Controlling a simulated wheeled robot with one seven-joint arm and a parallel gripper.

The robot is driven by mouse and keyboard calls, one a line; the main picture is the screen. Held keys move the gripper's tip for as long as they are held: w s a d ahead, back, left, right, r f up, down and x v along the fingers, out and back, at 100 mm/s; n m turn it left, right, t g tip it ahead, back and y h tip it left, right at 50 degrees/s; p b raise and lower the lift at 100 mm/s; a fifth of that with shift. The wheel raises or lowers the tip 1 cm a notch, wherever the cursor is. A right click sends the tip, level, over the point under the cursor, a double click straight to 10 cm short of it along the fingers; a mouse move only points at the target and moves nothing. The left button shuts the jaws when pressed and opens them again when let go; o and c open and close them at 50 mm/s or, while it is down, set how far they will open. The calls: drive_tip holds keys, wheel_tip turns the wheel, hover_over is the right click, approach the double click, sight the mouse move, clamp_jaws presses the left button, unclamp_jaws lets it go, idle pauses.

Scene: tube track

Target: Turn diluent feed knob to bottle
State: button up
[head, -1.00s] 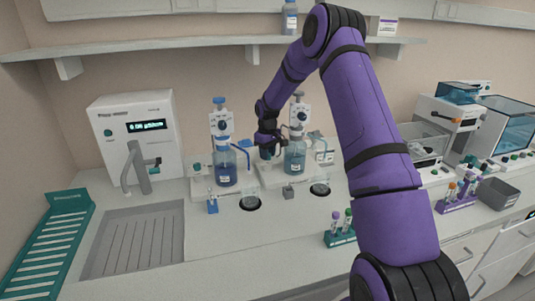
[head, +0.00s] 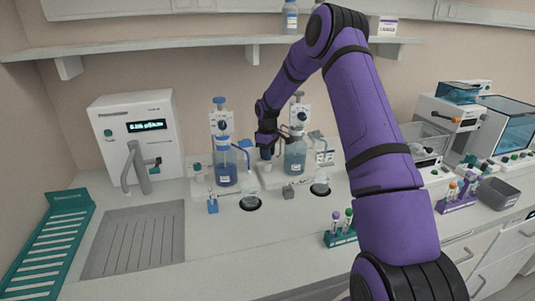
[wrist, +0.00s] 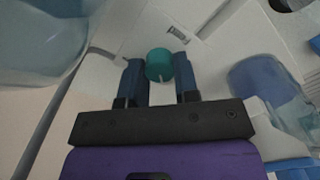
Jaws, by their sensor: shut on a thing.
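The diluent feed knob is a round teal knob (wrist: 160,64) with a pale mark on its near edge, seen between my fingers in the wrist view. My gripper (wrist: 160,78) is shut on it, with one blue finger on each side. In the head view my gripper (head: 267,153) is low between the two dispenser bottles and hides the knob. The right bottle (head: 295,156) holds pale blue liquid, and the left bottle (head: 226,172) holds darker blue liquid. A small label plate (wrist: 178,33) lies beyond the knob.
In the wrist view, one clear bottle (wrist: 40,45) is close on the left and a blue one (wrist: 262,88) on the right. Small beakers (head: 250,190) stand in front of the dispensers. A tube rack (head: 341,236) is on the bench.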

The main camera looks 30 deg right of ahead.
drive_tip(key=o, duration=0.9)
wheel_tip(320, 180, up, 11)
drive_tip(key=shift+f, duration=0.1)
idle(0.4)
